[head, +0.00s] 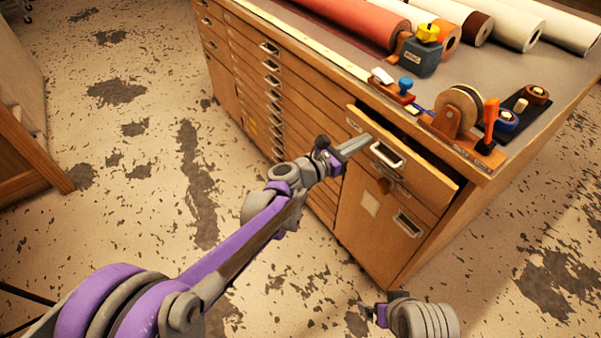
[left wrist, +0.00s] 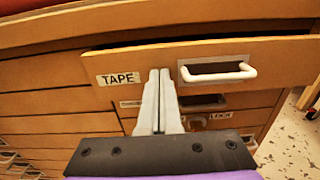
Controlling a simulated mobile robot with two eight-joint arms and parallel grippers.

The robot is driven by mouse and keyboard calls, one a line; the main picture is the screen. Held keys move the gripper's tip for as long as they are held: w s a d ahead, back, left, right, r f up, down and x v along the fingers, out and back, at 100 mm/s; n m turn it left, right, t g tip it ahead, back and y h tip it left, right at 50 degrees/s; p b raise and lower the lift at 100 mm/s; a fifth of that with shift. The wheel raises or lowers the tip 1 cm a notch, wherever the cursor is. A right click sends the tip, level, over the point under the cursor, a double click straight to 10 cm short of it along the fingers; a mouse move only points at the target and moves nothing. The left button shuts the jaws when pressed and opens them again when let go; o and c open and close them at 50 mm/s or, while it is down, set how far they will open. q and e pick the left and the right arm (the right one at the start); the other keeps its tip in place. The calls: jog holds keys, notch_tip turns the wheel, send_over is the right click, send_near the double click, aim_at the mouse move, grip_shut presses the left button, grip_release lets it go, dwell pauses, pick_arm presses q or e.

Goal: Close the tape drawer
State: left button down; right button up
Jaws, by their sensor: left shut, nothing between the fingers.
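The tape drawer (head: 425,178) is the top right drawer of the wooden cabinet and stands partly open, with a dark gap behind its front. In the left wrist view its front (left wrist: 290,51) carries a "TAPE" label (left wrist: 118,79) and a white handle (left wrist: 218,75). My left gripper (head: 366,140) is shut and empty. Its fingertips, also in the left wrist view (left wrist: 160,72), are at the drawer front between label and handle. I cannot tell whether they touch it. Part of my right arm (head: 425,318) shows at the bottom; its fingers cannot be made out.
Several shallow drawers (head: 270,82) fill the cabinet's left part. The stained floor (head: 140,180) at left is clear.

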aim_at(375, 133)
pick_arm(q)
jog(key=x, duration=0.4)
jog(key=shift+w+d, duration=0.1)
jog(key=shift+d, duration=0.1)
jog(key=shift+w+r, duration=0.1)
jog(key=shift+d+r, duration=0.1)
jog(key=shift+d, duration=0.05)
